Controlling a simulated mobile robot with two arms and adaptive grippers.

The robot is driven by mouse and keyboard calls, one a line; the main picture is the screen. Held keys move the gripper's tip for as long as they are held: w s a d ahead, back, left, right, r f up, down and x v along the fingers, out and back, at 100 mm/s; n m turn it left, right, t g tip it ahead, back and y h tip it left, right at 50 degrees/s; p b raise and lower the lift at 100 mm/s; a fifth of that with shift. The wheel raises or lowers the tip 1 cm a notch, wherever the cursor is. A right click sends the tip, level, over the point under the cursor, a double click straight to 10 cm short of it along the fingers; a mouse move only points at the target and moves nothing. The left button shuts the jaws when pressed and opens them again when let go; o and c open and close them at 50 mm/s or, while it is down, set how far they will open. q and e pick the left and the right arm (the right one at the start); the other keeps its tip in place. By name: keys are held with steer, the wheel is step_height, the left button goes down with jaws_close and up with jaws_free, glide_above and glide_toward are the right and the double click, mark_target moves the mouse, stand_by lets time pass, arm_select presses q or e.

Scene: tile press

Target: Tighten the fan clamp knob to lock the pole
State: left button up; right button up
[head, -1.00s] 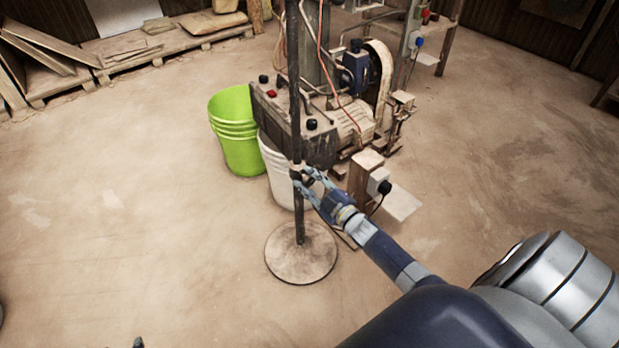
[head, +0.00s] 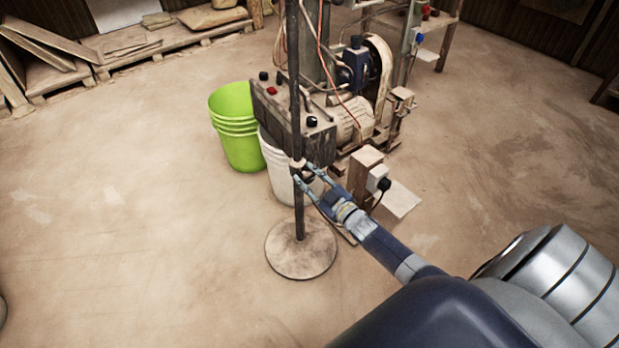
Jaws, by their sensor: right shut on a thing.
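The fan pole (head: 298,110) is a thin dark upright rod on a round, worn base plate (head: 290,262) on the floor. The fan's head is outside the picture. The small clamp knob (head: 299,165) sits low on the pole, partly hidden by gripper fingers. My right gripper (head: 302,176) reaches in from the lower right, its two fingers at the pole's clamp and shut on the knob. How tight the knob is cannot be seen. My left gripper is not in view.
A tile press machine (head: 340,115) with a motor and cables stands right behind the pole. A green bucket (head: 237,140) and a white bucket (head: 279,175) stand behind it on the left. A wooden post with a switch box (head: 377,179) is close to my right arm. Floor at left is clear.

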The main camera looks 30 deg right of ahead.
steer(key=o, duration=1.1)
steer(key=s, duration=1.2)
steer(key=shift+d, duration=0.45)
